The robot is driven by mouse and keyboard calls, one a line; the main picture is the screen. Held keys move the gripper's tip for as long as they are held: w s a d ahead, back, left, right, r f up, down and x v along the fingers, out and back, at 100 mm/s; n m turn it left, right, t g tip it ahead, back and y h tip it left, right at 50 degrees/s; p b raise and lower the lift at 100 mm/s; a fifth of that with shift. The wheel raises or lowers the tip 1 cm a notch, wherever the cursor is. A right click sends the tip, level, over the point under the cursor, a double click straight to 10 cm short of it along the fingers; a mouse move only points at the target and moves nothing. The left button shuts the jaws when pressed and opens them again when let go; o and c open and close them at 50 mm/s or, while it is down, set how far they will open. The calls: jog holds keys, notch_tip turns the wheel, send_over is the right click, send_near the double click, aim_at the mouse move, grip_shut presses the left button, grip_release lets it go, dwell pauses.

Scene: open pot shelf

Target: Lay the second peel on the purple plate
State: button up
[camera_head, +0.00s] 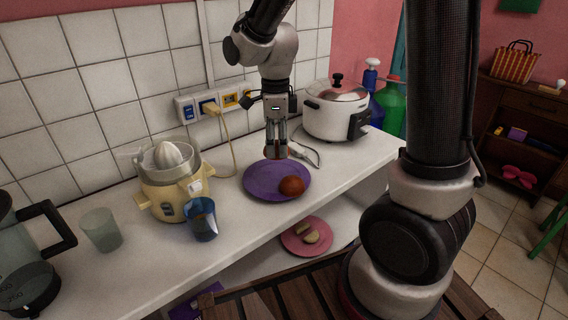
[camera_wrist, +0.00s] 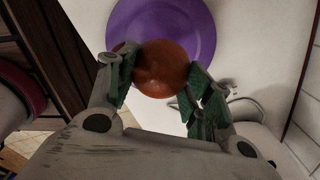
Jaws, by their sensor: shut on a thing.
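The purple plate (camera_head: 262,187) lies on the white counter, and it also shows in the wrist view (camera_wrist: 207,30). One orange-brown peel (camera_head: 291,186) rests on its right front part. My gripper (camera_head: 276,153) is above the plate's back part, pointing down. In the wrist view my gripper (camera_wrist: 158,88) is shut on a rounded orange-brown peel (camera_wrist: 160,68), which overlaps the plate in the picture. The fingers mostly hide this peel in the head view. A small brownish edge shows behind the left finger in the wrist view.
A cream juicer (camera_head: 170,180), a blue cup (camera_head: 202,219) and a clear glass (camera_head: 101,230) stand left of the plate. A white cooker (camera_head: 335,112) stands behind right, its cord near the plate. A pink plate (camera_head: 292,245) with pale pieces is on the shelf below.

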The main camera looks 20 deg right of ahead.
notch_tip(320, 180, down, 6)
jog(key=shift+r, duration=0.25)
jog(key=shift+f, duration=0.6)
jog(key=o, duration=1.1)
jog(key=shift+f, duration=0.1)
jog(key=shift+r, duration=0.2)
